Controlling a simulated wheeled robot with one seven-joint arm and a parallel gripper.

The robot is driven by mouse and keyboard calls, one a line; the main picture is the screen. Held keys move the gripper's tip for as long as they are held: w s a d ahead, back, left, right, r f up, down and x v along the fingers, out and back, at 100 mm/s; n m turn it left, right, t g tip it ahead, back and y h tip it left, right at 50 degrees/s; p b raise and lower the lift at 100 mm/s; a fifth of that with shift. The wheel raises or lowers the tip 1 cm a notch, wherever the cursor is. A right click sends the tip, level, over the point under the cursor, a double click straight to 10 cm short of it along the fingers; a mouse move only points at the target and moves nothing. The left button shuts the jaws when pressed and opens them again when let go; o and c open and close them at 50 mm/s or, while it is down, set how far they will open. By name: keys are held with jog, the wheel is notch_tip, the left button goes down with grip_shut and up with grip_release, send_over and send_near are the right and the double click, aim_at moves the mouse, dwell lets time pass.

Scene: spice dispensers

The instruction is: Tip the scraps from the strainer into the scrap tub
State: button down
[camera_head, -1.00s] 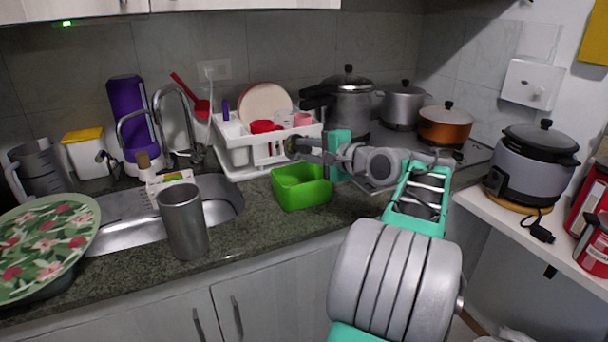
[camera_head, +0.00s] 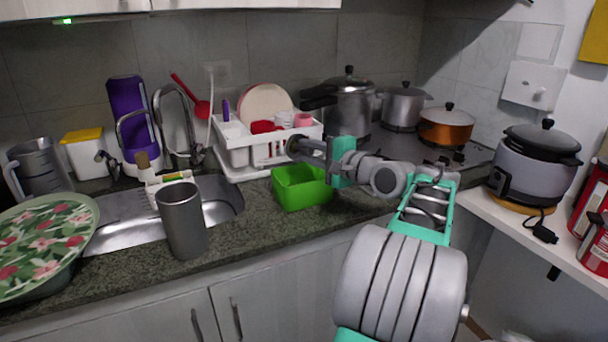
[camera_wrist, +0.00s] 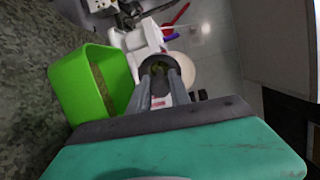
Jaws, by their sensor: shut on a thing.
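A bright green open tub, the scrap tub (camera_head: 304,194), stands on the counter in front of the dish rack. It also shows at the left of the wrist view (camera_wrist: 78,88). My gripper (camera_head: 308,149) is above the tub's back part and shut on the strainer. The strainer (camera_head: 292,146) is a small, dark, round thing, mostly hidden by my gripper in the head view. In the wrist view the strainer (camera_wrist: 147,64) shows beyond my fingers as a dark ring with yellow-green bits inside, beside the tub. Its exact tilt is hard to tell.
A white dish rack (camera_head: 238,150) with plates and cups stands close behind. A pressure cooker (camera_head: 350,103) and pots stand behind right. A grey cup (camera_head: 183,220) stands before the sink (camera_head: 222,200).

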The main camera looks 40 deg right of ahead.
jog(key=shift+s+d+f+m+t+b, duration=0.15)
jog(key=shift+s+f+t+b, duration=0.25)
jog(key=shift+t+b, duration=0.9)
jog(key=shift+s+a+f+m+t+b, duration=0.15)
jog(key=shift+f+t+b, duration=0.45)
jog(key=shift+b, duration=1.25)
